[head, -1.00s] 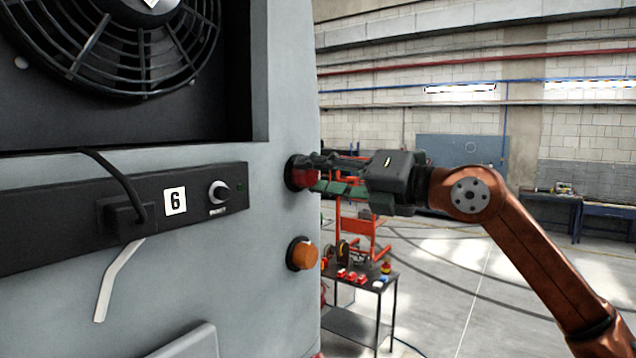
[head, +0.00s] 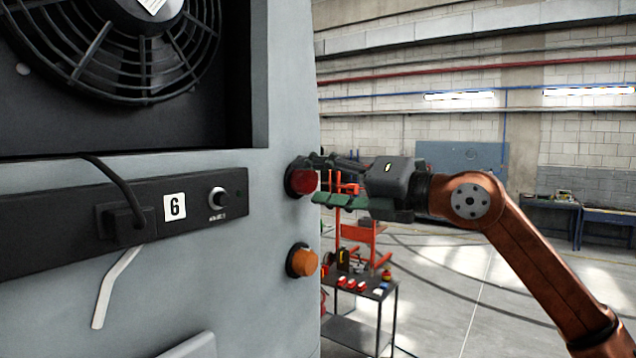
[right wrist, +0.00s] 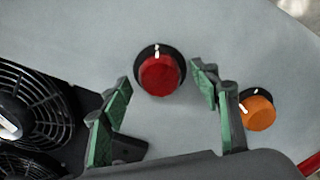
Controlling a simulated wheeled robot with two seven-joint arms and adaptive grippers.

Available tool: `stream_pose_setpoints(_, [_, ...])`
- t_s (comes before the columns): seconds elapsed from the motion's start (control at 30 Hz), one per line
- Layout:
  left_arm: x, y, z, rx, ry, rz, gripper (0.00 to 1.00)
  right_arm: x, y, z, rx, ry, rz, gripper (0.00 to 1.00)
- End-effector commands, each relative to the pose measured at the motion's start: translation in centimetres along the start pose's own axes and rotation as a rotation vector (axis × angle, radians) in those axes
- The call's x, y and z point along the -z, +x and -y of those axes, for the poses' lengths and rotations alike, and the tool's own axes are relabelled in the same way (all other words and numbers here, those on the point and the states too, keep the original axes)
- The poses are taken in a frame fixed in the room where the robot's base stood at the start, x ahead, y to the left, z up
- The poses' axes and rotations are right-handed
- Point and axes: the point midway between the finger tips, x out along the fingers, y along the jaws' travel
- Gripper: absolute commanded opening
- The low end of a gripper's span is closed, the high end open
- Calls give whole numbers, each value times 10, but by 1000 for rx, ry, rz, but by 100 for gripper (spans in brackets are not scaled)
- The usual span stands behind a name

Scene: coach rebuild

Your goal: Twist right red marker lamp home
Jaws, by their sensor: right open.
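The red marker lamp (head: 304,181) sits in its black round socket on the right side of the grey coach panel. It also shows in the right wrist view (right wrist: 160,76), upper middle, with a white mark on the lamp and one on the socket rim that look lined up at the top. My right gripper (head: 322,180) is open and empty, its green-padded fingers spread above and below the lamp in the head view. In the right wrist view the fingers stand left and right of the lamp, apart from it. My left gripper is not in view.
An orange lamp (head: 305,262) sits just below the red one; its white marks look out of line in the wrist view. A black strip (head: 70,232) with a knob and cable, and a fan (head: 120,50), are to the left. A small cart (head: 360,283) stands behind.

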Motion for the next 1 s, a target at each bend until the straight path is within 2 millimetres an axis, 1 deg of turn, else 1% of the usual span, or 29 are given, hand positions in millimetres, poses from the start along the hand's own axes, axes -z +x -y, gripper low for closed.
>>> stream_pose_setpoints(0.17, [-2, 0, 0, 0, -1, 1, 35, 0, 0, 0, 0, -1, 0, 56])
stream_pose_setpoints(0.27, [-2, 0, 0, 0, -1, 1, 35, 0, -6, 0, 0, -1, 1, 56])
stream_pose_setpoints(0.37, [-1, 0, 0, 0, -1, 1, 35, -1, -19, 0, 0, -1, 3, 56])
stream_pose_setpoints(0.7, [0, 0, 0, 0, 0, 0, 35, -1, -88, 1, 1, -1, 2, 56])
stream_pose_setpoints(0.8, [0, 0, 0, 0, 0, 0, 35, 0, -103, 1, 2, -1, 2, 56])
stream_pose_setpoints(0.9, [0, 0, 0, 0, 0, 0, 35, 0, -114, 0, 0, 0, 1, 56])
stream_pose_setpoints(1.0, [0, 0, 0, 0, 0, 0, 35, 1, -119, 0, 1, 0, -1, 56])
